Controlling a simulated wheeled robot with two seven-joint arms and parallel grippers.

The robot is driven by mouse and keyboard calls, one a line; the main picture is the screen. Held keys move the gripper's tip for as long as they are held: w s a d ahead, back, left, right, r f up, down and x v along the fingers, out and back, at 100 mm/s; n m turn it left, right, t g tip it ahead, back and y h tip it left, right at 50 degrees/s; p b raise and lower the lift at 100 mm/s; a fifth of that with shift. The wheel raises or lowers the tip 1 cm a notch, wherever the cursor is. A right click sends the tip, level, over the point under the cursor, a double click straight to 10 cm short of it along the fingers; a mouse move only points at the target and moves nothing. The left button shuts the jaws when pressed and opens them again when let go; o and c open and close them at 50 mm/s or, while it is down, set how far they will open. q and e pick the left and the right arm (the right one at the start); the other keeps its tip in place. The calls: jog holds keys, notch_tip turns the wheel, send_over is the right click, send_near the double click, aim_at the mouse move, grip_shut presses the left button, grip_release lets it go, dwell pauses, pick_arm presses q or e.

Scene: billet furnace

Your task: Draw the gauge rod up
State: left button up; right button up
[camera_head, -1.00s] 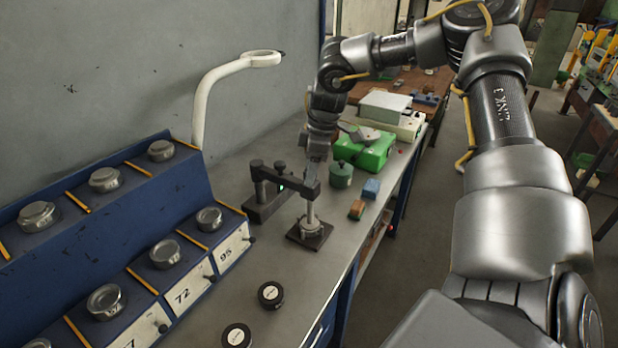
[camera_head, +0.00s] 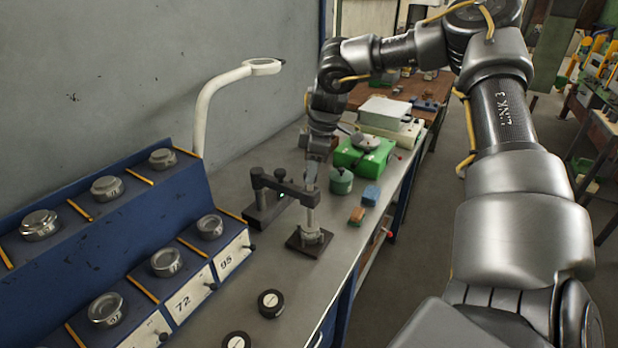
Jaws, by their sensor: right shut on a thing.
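The gauge stand has a black bracket arm (camera_head: 284,187) with a small green light. It stands on the bench beside a square dark base plate (camera_head: 298,245). The gauge rod (camera_head: 311,217) is upright, a pale metal rod between the end of the bracket and a round metal piece on the plate. My right gripper (camera_head: 311,177) points down just above the bracket's end, shut on the top of the gauge rod; the fingertips are small and partly hidden. My left gripper is not in view.
A blue rack with metal-lidded pots (camera_head: 110,309) fills the left. Two black discs (camera_head: 271,303) lie in front. A green pot (camera_head: 341,181), a blue block (camera_head: 371,196), a brown block (camera_head: 357,216) and a green scale (camera_head: 362,154) stand behind. A white magnifier arm (camera_head: 203,115) rises at the wall.

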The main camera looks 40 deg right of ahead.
jog(key=shift+r+p, duration=1.75)
jog(key=shift+r, duration=2.1)
jog(key=o, duration=0.8)
jog(key=shift+f, duration=0.15)
notch_tip(320, 180, up, 6)
jog(key=p, duration=0.3)
